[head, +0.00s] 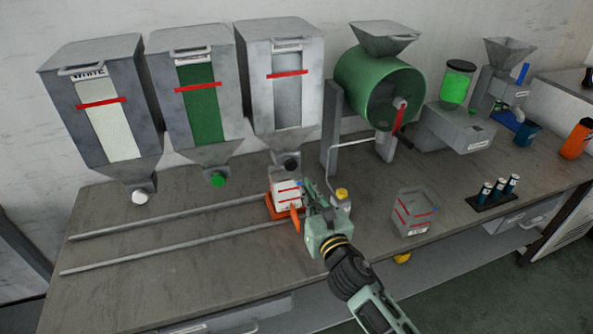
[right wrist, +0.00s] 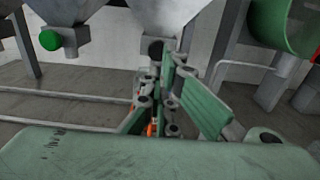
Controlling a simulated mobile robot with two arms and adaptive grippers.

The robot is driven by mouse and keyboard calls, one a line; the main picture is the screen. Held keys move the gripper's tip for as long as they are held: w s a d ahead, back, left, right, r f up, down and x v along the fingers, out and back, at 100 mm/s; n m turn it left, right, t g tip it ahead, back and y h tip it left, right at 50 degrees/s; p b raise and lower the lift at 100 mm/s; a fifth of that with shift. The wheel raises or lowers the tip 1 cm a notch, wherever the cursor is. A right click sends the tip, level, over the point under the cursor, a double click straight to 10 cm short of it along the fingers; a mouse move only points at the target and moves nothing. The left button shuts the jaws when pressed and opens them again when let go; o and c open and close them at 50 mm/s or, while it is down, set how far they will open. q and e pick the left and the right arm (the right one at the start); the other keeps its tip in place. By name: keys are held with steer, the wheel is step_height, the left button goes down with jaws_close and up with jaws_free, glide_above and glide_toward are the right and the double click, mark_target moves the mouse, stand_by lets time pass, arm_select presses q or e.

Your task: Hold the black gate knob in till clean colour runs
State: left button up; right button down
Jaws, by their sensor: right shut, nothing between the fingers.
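The black gate knob (head: 291,164) sits at the bottom outlet of the third hopper (head: 283,110), whose window is grey. In the right wrist view the black knob (right wrist: 155,48) is straight beyond my fingertips, partly covered by them. My right gripper (head: 303,186) is shut and empty, just in front of and below the knob. It also shows in the right wrist view (right wrist: 160,75); I cannot tell whether it touches the knob. A white box with red lines (head: 287,190) stands under the outlet on an orange carriage (head: 270,207). No running colour is visible. My left gripper is out of view.
The white hopper (head: 108,150) and green hopper (head: 206,155) stand to the left. Two rails (head: 170,252) run along the bench. A yellow-capped bottle (head: 342,197), a clear container (head: 413,212) and a green drum (head: 375,85) are to the right.

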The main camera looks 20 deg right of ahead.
mark_target(293, 166)
steer(key=w+p, duration=0.1)
steer(key=w, duration=0.7)
steer(key=shift+w+a, duration=0.15)
steer(key=shift+w, duration=0.15)
steer(key=shift+w, duration=0.1)
